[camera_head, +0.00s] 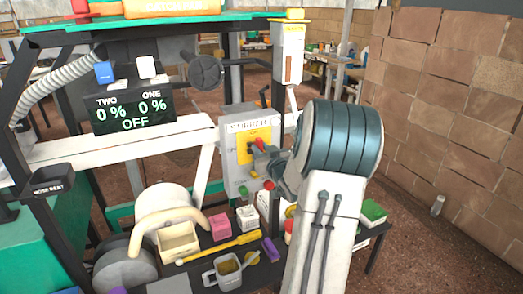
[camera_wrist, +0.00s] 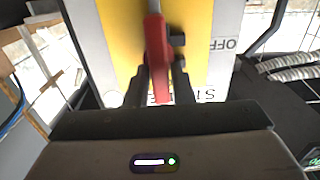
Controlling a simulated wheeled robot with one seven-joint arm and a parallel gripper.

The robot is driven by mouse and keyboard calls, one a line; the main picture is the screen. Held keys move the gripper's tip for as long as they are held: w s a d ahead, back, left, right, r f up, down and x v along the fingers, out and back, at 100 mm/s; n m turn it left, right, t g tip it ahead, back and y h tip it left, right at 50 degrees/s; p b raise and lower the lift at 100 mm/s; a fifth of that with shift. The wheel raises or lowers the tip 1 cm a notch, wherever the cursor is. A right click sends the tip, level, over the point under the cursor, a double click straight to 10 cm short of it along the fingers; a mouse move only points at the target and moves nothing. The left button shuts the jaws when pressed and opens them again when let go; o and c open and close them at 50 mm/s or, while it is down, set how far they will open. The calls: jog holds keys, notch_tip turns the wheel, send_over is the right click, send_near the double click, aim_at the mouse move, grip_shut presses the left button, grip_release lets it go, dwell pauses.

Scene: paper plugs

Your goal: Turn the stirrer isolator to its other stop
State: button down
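The stirrer isolator (camera_head: 235,157) is a grey box with a yellow plate and a red handle (camera_head: 259,144). It stands upright at the middle of the head view, just left of my arm. The wrist view shows its yellow plate (camera_wrist: 119,30) close up, with the word OFF at the right and partly hidden lettering at the bottom. The red handle (camera_wrist: 156,50) runs up and down there, between the two dark fingers of my gripper (camera_wrist: 160,82). The fingers sit close on both sides of the handle and look shut on it. My arm hides the box's right side in the head view.
A black display (camera_head: 131,112) reads TWO 0 %, ONE 0 % and OFF. A brick wall (camera_head: 450,110) stands at the right.

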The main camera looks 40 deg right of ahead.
jog(key=shift+f+n+b, duration=0.1)
jog(key=shift+n+b, duration=0.2)
jog(key=shift+b, duration=0.15)
jog(key=n+b, duration=0.5)
jog(key=b, duration=0.2)
jog(key=a+f+n+b, duration=0.1)
jog(key=n+b, duration=0.5)
jog(key=b, duration=0.1)
jog(key=n+b, duration=0.6)
jog(key=b, duration=0.2)
jog(key=shift+w+a+f, duration=0.15)
jog(key=shift+n, duration=0.3)
jog(key=c, duration=1.4)
grip_release()
jog(key=shift+o, duration=0.2)
